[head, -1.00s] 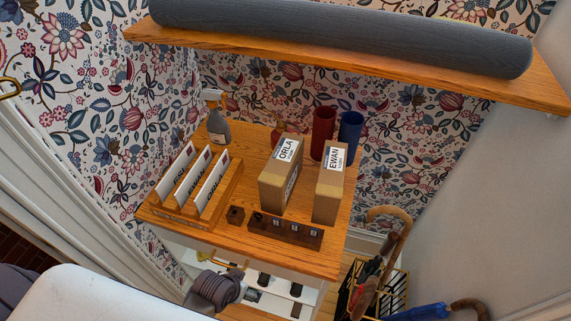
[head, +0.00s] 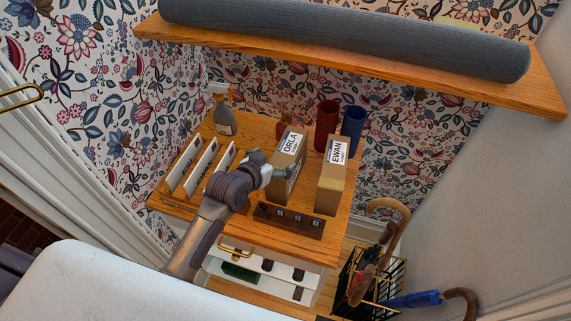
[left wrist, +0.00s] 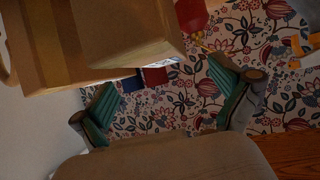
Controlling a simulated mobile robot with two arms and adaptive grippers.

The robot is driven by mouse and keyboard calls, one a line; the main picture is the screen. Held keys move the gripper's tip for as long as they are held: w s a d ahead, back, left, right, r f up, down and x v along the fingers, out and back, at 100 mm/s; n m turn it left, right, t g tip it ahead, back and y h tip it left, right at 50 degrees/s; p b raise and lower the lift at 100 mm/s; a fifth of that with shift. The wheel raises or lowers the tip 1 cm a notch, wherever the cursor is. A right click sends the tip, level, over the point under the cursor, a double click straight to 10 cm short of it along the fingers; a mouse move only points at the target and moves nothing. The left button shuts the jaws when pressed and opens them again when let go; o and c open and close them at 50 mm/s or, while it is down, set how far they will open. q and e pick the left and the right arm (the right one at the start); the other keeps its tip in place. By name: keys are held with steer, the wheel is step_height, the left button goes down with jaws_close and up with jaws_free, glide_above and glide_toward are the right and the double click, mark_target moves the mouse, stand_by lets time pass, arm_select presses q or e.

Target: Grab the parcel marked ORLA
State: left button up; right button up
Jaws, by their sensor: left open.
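The parcel marked ORLA (head: 284,178) is a tall brown box standing upright on the wooden top, its white name label on its upper face. The parcel marked EWAN (head: 329,187) stands to its right. My left gripper (head: 272,171) is open and empty at the left side of the ORLA parcel, close to it; I cannot tell whether it touches. In the left wrist view its two green-padded fingers (left wrist: 168,102) are spread, with a brown box (left wrist: 95,45), seemingly the ORLA parcel, close at the upper left. My right gripper is out of view.
A letter rack (head: 172,201) stands left of the parcels, with a spray bottle (head: 224,121) behind. A dark block tray (head: 288,221) lies in front. Red (head: 327,124) and blue (head: 352,130) cylinders stand behind. A shelf (head: 400,75) with a grey roll (head: 345,36) overhangs the back.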

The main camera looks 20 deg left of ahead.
mark_target(283, 154)
arm_select(q)
steer(key=shift+w+f, duration=0.3)
steer(key=shift+w, duration=0.15)
steer(key=shift+w+f, duration=0.1)
steer(key=shift+w, duration=0.1)
steer(key=shift+w+d+f+p, duration=0.2)
steer(key=shift+w+p, duration=0.2)
steer(key=shift+w, duration=0.1)
steer(key=p+x, duration=0.1)
steer(key=x, duration=0.2)
steer(key=shift+w+d+f, duration=0.15)
steer(key=shift+w+f, duration=0.2)
steer(key=shift+w, duration=0.2)
steer(key=shift+d, duration=0.1)
steer(key=shift+c, duration=0.3)
steer(key=c, duration=1.8)
